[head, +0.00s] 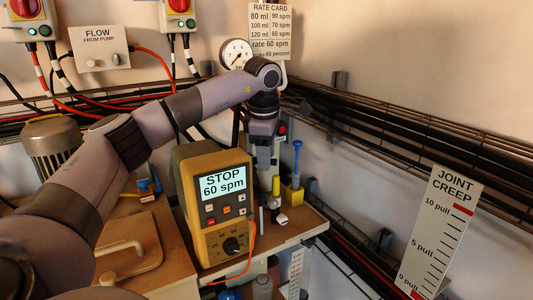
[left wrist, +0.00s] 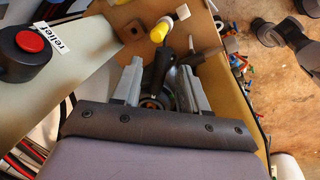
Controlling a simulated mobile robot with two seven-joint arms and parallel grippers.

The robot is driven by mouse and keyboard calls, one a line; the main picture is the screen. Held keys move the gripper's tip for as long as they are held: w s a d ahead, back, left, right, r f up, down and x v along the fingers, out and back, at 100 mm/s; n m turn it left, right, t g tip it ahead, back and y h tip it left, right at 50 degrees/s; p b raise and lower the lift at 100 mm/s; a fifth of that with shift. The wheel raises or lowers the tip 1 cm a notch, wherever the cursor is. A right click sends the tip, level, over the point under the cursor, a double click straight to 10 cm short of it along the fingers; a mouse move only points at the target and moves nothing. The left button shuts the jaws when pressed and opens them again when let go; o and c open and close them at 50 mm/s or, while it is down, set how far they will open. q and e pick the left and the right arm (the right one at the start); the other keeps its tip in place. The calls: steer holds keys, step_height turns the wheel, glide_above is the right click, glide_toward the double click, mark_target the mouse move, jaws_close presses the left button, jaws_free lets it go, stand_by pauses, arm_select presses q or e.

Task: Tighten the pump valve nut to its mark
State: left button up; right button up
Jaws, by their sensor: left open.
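My left gripper (head: 268,162) points down beside the pump's narrow body, behind the yellow pump controller (head: 222,205). In the left wrist view the left gripper (left wrist: 162,68) is open, its two grey fingers apart. A dark, handle-like part and a round metal part (left wrist: 153,103) show between and below the fingers. I cannot tell whether either is the valve nut, or whether the fingers touch anything. No tightening mark is readable. A yellow cylindrical piece (left wrist: 159,32) lies just beyond the fingertips. The controller's display reads STOP, 60 spm. My right gripper is not in view.
Cable trays run along the walls.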

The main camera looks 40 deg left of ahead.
arm_select(q)
jaws_close()
steer(key=shift+s+r, duration=0.1)
steer(key=shift+s+d+m+h+p, duration=0.1)
steer(key=shift+s+m+h+p, duration=0.1)
steer(key=shift+s+m+p, duration=0.6)
steer(key=shift+s+d+m+h+p, duration=0.15)
steer(key=shift+m+p, duration=0.35)
steer(key=shift+m, duration=0.7)
steer(key=shift+s+d+m+h+p, duration=0.1)
steer(key=shift+s+m+h+p, duration=0.25)
steer(key=shift+m+p, duration=0.5)
steer(key=shift+s, duration=0.1)
jaws_free()
